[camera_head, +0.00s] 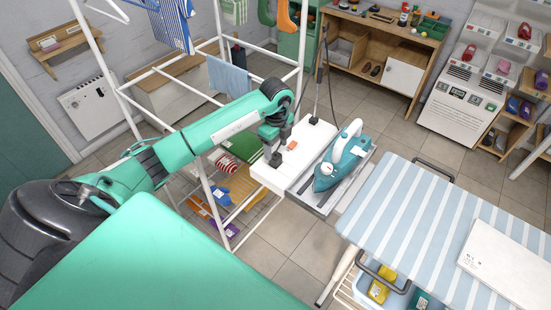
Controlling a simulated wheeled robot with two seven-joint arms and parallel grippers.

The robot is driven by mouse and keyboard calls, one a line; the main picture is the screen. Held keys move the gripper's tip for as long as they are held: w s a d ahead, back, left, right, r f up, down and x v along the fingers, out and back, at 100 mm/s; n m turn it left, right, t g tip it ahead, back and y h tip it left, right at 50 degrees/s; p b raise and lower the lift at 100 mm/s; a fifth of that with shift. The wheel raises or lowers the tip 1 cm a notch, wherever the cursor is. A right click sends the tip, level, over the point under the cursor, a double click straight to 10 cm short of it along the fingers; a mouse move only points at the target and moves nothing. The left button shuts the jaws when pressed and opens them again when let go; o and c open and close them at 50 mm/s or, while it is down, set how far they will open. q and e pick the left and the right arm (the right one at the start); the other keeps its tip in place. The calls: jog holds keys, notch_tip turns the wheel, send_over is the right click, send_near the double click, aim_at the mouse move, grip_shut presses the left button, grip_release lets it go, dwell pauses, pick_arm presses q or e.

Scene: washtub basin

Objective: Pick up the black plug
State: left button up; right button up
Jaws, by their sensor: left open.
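A small black plug (313,120) sits at the far end of a white block (268,178), and a thin dark cord rises from it. A small orange switch-like part (292,145) is on top of the same block. My left gripper (280,145) is over the near left part of the block, pointing down, with its dark fingers apart and nothing seen between them. It is to the left of the plug and below it in the picture, apart from it. Whether the fingertips touch the block is hard to tell. My right gripper is out of view.
A teal iron (345,158) stands on a grey rest right beside the block. A striped ironing board (430,205) with a white box (505,262) is at right. A white drying rack (215,190) surrounds the arm's left side. Tiled floor is open behind.

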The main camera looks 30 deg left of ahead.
aim_at(275, 155)
pick_arm(q)
notch_tip(275, 155, down, 5)
jog(key=p, duration=0.2)
jog(key=shift+a+f+p, duration=0.1)
jog(key=shift+f+p, duration=0.05)
jog(key=shift+p, duration=0.15)
jog(key=shift+w+f, duration=0.1)
jog(key=shift+f, duration=0.15)
jog(key=c, duration=1.1)
jog(key=shift+r, duration=0.1)
